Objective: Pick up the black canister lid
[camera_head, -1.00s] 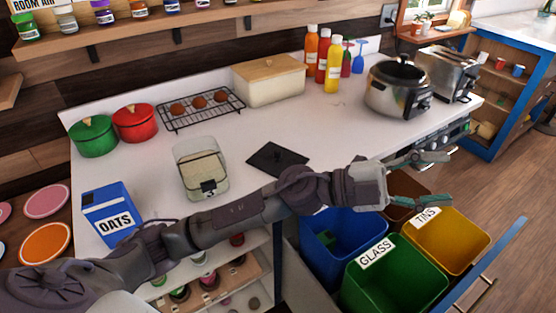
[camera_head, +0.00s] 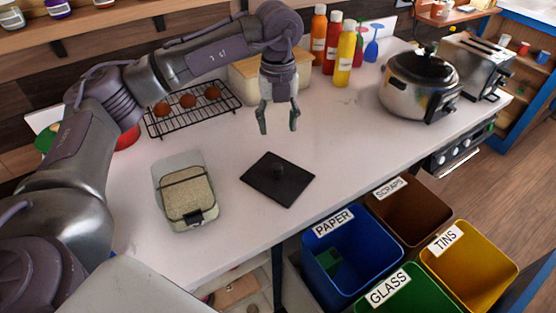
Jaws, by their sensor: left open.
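The black canister lid (camera_head: 292,188) lies flat on the white counter (camera_head: 225,243), with a small knob on its top. My left gripper (camera_head: 278,126) points down above the counter, just behind the lid in the picture. Its two fingers are spread with nothing between them, and it does not touch the lid. A clear canister (camera_head: 187,192) with pale contents stands open to the left of the lid. My right gripper is not in view.
A wire rack (camera_head: 228,108) with brown round items, a bread box (camera_head: 241,72), sauce bottles (camera_head: 345,54) and a slow cooker (camera_head: 420,84) stand along the back. Open bins, including a blue one (camera_head: 375,250), are below the front edge. Counter around the lid is clear.

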